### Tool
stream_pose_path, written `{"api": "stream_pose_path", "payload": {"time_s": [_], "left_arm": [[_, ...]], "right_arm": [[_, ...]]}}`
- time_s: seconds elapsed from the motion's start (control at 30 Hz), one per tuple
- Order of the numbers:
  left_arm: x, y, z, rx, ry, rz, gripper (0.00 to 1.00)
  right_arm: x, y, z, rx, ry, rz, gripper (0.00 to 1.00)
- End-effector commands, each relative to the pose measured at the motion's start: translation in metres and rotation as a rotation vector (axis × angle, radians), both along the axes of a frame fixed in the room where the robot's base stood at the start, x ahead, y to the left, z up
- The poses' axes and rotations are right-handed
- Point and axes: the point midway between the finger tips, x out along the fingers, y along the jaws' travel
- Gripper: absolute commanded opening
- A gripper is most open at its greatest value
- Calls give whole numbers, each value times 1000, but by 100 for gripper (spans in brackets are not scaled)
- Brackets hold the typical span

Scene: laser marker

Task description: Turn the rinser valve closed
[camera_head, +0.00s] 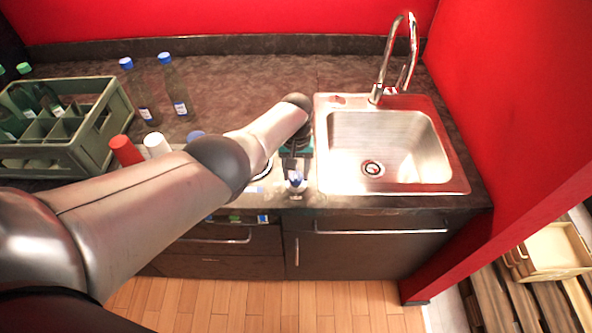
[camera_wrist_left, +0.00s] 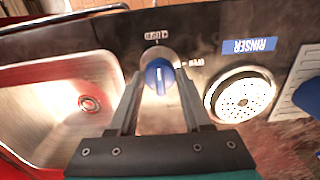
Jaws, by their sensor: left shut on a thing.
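In the head view the knob (camera_head: 296,181) shows below my left gripper (camera_head: 296,165). My right gripper is not in view.
The round perforated rinser (camera_wrist_left: 242,97) and its blue sign (camera_wrist_left: 249,46) are right of the knob in the wrist view. The steel sink (camera_head: 440,181) and faucet (camera_head: 413,50) are to the right in the head view. A green bottle crate (camera_head: 100,140), bottles (camera_head: 175,85) and a red cup (camera_head: 125,150) stand left.

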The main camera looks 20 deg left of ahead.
Motion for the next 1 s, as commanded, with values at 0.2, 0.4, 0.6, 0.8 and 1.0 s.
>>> {"api": "stream_pose_path", "payload": {"time_s": [0.2,0.4,0.6,0.8,1.0], "left_arm": [[0,0,0,-1,-1,35,0],[1,0,0,-1,-1,39,0],[1,0,0,-1,-1,39,0],[1,0,0,-1,-1,38,71],[0,0,0,0,-1,37,79]], "right_arm": [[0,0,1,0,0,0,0],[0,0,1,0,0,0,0],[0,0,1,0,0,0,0],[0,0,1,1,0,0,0],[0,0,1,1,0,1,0]]}}
